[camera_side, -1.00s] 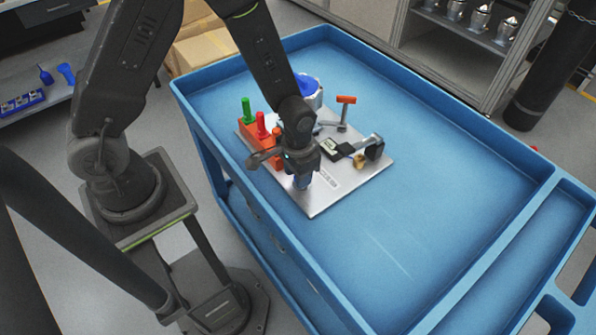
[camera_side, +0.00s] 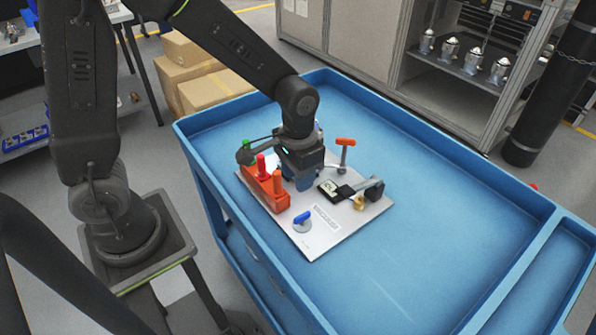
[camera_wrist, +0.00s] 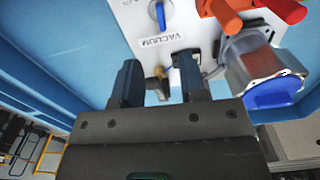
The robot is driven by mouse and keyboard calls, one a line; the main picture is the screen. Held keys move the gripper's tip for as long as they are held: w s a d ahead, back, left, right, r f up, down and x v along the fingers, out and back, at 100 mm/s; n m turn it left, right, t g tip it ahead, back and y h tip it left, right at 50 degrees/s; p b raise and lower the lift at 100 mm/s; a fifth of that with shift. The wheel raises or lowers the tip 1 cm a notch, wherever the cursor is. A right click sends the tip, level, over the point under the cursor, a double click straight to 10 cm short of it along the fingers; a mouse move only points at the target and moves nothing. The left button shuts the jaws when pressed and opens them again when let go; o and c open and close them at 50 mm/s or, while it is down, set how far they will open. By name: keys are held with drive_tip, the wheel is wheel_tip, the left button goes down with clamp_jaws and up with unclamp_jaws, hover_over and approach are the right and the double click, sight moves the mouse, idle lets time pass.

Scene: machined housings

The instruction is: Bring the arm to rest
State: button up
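My gripper (camera_side: 298,182) hangs above the back left part of a pale metal plate (camera_side: 325,240). In the wrist view its two dark fingers (camera_wrist: 159,82) stand apart, with nothing held between them. A brass fitting (camera_wrist: 161,76) shows beyond the gap between the fingers, on or near the plate. A blue-handled knob on a grey disc (camera_side: 303,222) sits near the plate's front corner. A housing with a blue cap (camera_wrist: 272,92) is at the right in the wrist view; in the side view my gripper mostly hides it.
An orange block (camera_side: 267,192) with upright pegs stands at the plate's left edge. The blue cart (camera_side: 450,240) is bare beyond the plate.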

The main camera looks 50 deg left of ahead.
drive_tip(key=shift+r, duration=0.3)
drive_tip(key=s+a+r+t, duration=0.2)
drive_tip(key=s+r, duration=0.4)
drive_tip(key=r, duration=0.1)
drive_tip(key=s+a+r+t, duration=0.2)
drive_tip(key=s+r+t, duration=0.1)
drive_tip(key=s+r, duration=0.3)
wheel_tip(320, 180, up, 2)
drive_tip(key=shift+a+r+n+t, duration=0.25)
drive_tip(key=shift+a+n+t, duration=0.05)
drive_tip(key=shift+o, duration=0.3)
idle(2.1)
